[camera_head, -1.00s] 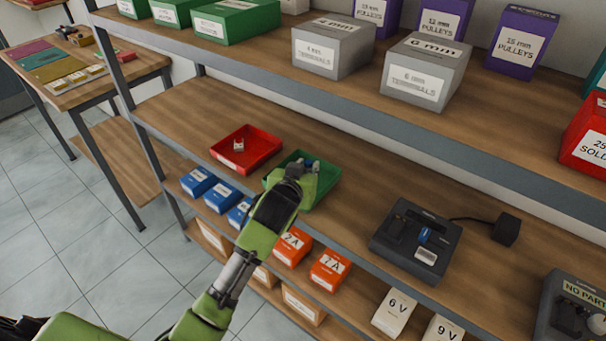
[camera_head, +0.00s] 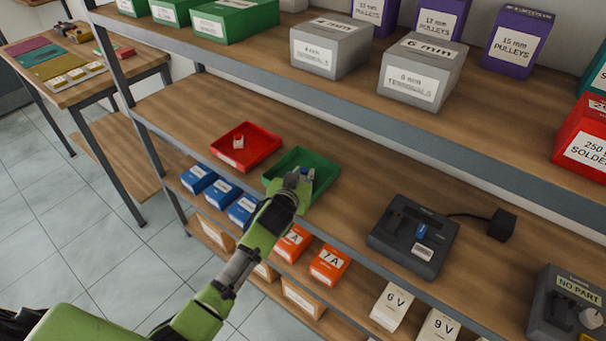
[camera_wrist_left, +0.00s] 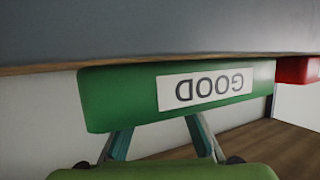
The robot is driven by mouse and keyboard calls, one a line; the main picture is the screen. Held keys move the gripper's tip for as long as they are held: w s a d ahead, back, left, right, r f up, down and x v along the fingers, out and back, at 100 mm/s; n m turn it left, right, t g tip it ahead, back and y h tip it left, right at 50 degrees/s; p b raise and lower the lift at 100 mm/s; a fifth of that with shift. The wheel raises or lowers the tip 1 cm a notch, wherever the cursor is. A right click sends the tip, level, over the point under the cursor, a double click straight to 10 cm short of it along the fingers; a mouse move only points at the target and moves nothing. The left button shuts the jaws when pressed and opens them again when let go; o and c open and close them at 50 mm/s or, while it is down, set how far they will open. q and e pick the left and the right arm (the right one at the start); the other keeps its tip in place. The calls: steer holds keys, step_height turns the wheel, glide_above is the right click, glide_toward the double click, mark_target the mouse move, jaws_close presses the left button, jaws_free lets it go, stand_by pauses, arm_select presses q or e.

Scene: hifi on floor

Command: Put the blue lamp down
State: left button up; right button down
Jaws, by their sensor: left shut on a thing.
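My left gripper (camera_head: 301,180) is over the front part of the green tray (camera_head: 324,170) on the middle shelf. It is shut on a small blue thing, which I take to be the blue lamp (camera_head: 311,173); only a bit shows at the fingertips. I cannot tell whether the lamp touches the tray floor. In the left wrist view the tray's front wall (camera_wrist_left: 120,92) bears an upside-down "GOOD" label, with the finger parts below it; the lamp is hidden there. My right gripper is not in view.
A red tray (camera_head: 262,155) with a small pale part stands left of the green tray. A dark tester (camera_head: 395,240) with a blue piece in it stands to the right. Grey boxes (camera_head: 330,55) are on the shelf above. Bare shelf lies between green tray and tester.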

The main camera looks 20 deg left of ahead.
arm_select(q)
steer(key=o, duration=1)
steer(key=shift+f, duration=0.1)
steer(key=shift+r, duration=0.25)
steer(key=shift+s, duration=0.3)
steer(key=b+v, duration=0.1)
steer(key=v, duration=1)
steer(key=shift+s+r, duration=0.15)
steer(key=shift+r, duration=0.05)
steer(key=shift+f, duration=0.1)
